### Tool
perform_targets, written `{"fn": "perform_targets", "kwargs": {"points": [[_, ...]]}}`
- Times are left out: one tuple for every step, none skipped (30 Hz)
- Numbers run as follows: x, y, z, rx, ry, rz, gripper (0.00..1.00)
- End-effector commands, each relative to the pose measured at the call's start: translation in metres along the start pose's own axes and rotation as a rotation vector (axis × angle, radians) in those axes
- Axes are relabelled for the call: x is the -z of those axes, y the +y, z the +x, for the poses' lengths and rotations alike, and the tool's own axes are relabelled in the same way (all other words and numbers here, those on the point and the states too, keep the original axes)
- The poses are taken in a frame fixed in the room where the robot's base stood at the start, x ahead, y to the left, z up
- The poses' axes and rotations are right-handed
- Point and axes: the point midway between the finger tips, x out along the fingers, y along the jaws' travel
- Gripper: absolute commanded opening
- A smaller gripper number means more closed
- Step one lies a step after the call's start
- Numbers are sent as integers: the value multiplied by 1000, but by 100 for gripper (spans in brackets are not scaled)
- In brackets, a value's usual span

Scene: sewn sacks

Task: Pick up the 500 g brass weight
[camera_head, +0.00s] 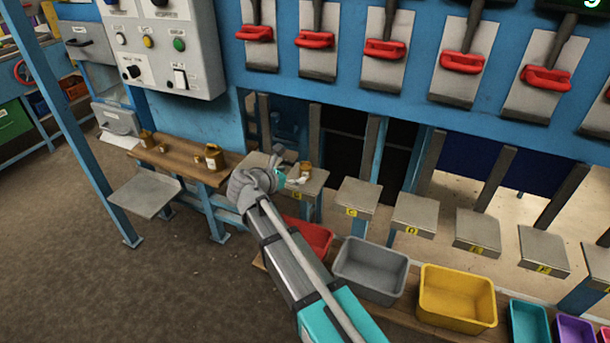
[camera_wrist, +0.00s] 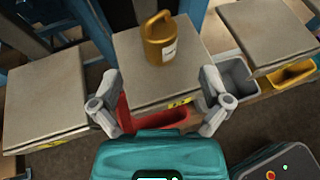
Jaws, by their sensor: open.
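A brass weight (camera_wrist: 160,48) with a ring handle and a white label stands upright on a grey metal plate (camera_wrist: 130,90) in the wrist view. Its label is too small to read. It also shows in the head view (camera_head: 306,169), just right of my gripper. My gripper (camera_wrist: 160,88) is open and empty, with the weight beyond and between its fingers, apart from them. In the head view my gripper (camera_head: 287,168) is over the same plate. More brass weights stand on the wooden shelf: a large one (camera_head: 213,159) and smaller ones (camera_head: 146,139). I cannot tell their masses.
A red bin (camera_head: 313,236), a grey bin (camera_head: 370,270) and a yellow bin (camera_head: 457,297) stand below the plates. More metal plates (camera_head: 355,197) run to the right, with posts behind. Red-handled levers (camera_head: 385,48) hang above. Open floor lies left.

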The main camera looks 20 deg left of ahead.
Motion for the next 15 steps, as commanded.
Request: {"fn": "perform_targets", "kwargs": {"points": [[1,0,5,1,0,0,97],[1,0,7,1,0,0,97],[1,0,9,0,0,0,97],[0,0,10,0,0,0,97],[0,0,11,0,0,0,97],[0,0,11,0,0,0,97],[0,0,11,0,0,0,97],[0,0,11,0,0,0,97],[0,0,11,0,0,0,97],[0,0,11,0,0,0,97],[0,0,11,0,0,0,97],[0,0,11,0,0,0,97],[0,0,11,0,0,0,97],[0,0,11,0,0,0,97],[0,0,11,0,0,0,97]]}}
